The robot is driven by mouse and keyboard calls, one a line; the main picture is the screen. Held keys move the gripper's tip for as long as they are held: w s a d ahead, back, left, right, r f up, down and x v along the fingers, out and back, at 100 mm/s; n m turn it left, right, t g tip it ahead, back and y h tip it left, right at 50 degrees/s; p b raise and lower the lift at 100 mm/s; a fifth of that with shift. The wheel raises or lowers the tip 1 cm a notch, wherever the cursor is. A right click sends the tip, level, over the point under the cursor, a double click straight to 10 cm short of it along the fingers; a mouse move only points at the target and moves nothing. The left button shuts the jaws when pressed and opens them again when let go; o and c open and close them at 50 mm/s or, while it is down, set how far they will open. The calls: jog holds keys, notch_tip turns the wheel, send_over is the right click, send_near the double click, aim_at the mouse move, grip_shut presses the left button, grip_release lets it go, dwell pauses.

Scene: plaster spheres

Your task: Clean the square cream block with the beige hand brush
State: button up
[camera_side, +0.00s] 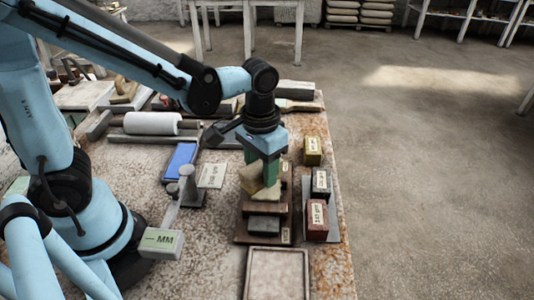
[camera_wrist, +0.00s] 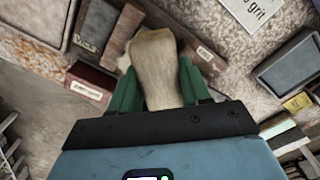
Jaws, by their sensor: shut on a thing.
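My gripper (camera_side: 270,172), with green fingers, points down over a dark wooden rack near the table's right edge. In the wrist view, my gripper (camera_wrist: 155,88) is shut on a pale beige piece, which looks like the beige hand brush (camera_wrist: 158,70). In the side view the brush (camera_side: 250,178) shows tilted at the left of the fingers. A cream piece, probably the square cream block (camera_side: 266,194), lies just below the fingers and is partly covered. Only a small pale corner, perhaps of this block (camera_wrist: 124,62), shows in the wrist view. I cannot tell whether they touch.
The wooden rack (camera_side: 241,238) also holds a dark grey block (camera_side: 264,223). Yellow (camera_side: 312,150), black (camera_side: 320,182) and dark red (camera_side: 317,218) labelled blocks stand to its right. A shallow tray (camera_side: 250,272) lies in front. A blue block (camera_side: 181,160) and grey posts stand left.

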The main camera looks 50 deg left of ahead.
jog(key=shift+w, duration=1)
jog(key=shift+s, duration=0.15)
jog(key=shift+s+f, duration=0.1)
jog(key=shift+s, duration=1.95)
jog(key=shift+w, duration=0.1)
jog(key=shift+w, duration=2.1)
jog(key=shift+s+r, duration=0.75)
jog(key=shift+s, duration=0.35)
